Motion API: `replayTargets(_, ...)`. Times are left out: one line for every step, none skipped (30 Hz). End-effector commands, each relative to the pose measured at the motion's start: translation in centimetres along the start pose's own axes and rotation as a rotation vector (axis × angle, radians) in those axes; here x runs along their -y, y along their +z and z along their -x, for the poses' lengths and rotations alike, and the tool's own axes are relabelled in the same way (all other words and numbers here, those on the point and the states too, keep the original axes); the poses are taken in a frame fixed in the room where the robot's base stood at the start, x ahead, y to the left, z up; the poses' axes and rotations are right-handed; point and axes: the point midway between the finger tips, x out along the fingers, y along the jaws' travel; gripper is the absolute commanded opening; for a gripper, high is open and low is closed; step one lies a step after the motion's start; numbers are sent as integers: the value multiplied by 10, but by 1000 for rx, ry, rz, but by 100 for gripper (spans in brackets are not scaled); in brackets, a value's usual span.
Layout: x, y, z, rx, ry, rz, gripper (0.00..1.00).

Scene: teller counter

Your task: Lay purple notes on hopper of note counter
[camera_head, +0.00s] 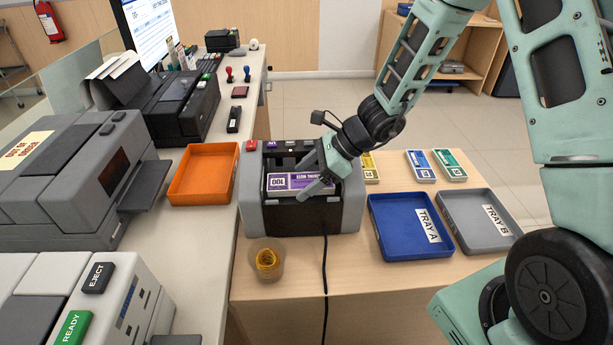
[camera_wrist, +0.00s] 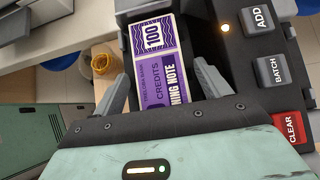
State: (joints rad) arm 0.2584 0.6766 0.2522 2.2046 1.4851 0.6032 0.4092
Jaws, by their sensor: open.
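The purple notes (camera_head: 300,182), a bundle marked 100, lie in the black hopper of the note counter (camera_head: 349,208). In the wrist view the notes (camera_wrist: 155,62) lie lengthwise between my fingers, with a gap visible on either side. My gripper (camera_head: 313,178) is open over the hopper, its fingers on either side of the notes. In the wrist view my gripper (camera_wrist: 162,85) hides the near end of the bundle. The counter's ADD, BATCH and CLEAR buttons (camera_wrist: 270,70) are beside the notes, with a lit amber lamp.
An orange tray (camera_head: 204,174) stands left of the counter. A blue tray A (camera_head: 387,232) and a grey tray B (camera_head: 470,232) lie to the right, with other note bundles (camera_head: 420,166) behind.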

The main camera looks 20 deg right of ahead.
Motion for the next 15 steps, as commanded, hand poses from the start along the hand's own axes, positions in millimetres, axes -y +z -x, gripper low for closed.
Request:
replayTargets(0, 0, 0, 0, 0, 0, 76)
replayTargets(0, 1, 1, 0, 0, 0, 76)
replayTargets(0, 2, 2, 0, 0, 0, 76)
replayTargets(0, 3, 3, 0, 0, 0, 76)
replayTargets(0, 4, 5, 0, -1, 0, 76)
replayTargets(1, 3, 10, 0, -2, 1, 76)
replayTargets(1, 3, 14, 0, -3, 1, 76)
replayTargets(1, 3, 20, 0, -4, 2, 76)
replayTargets(1, 3, 28, -1, -5, 0, 76)
replayTargets(1, 2, 34, -1, -4, 1, 76)
replayTargets(1, 3, 41, -1, -6, 0, 76)
replayTargets(2, 3, 50, -1, -6, 2, 76)
replayTargets(1, 3, 57, 0, -6, 2, 76)
replayTargets(1, 3, 63, -1, -6, 1, 76)
replayTargets(1, 3, 72, -1, -5, 1, 76)
